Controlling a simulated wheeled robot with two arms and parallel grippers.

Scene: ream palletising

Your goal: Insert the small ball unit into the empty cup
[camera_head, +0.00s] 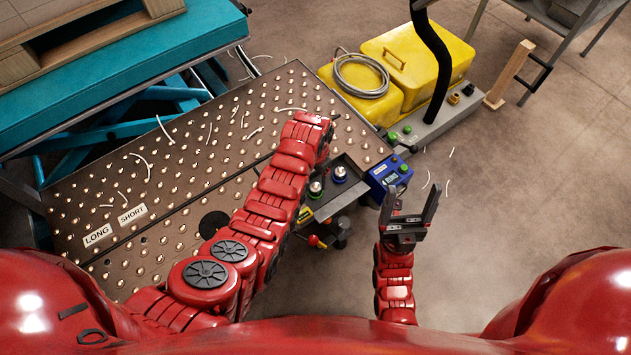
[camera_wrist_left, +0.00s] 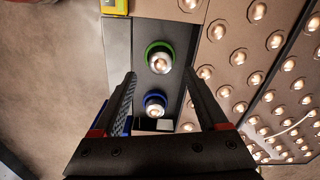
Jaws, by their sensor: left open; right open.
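Two ball units with shiny metal balls stand in a dark tray at the table's edge. One has a green ring (camera_head: 315,188) and shows in the left wrist view (camera_wrist_left: 159,58); the other has a blue ring (camera_head: 339,174) and also shows there (camera_wrist_left: 155,104). I cannot tell which is the small one. A dark round spot (camera_head: 213,224) in the ball table, partly beside my left arm, looks like an empty cup. My left gripper (camera_wrist_left: 160,74) is open above the tray, its fingers either side of the units, holding nothing. My right gripper (camera_head: 410,190) is open and empty, right of the table.
The ball table (camera_head: 75,215) carries LONG (camera_head: 97,236) and SHORT (camera_head: 132,214) labels and loose white strips. A blue control box (camera_head: 389,175) sits by the tray. Yellow cases (camera_head: 420,55) stand behind.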

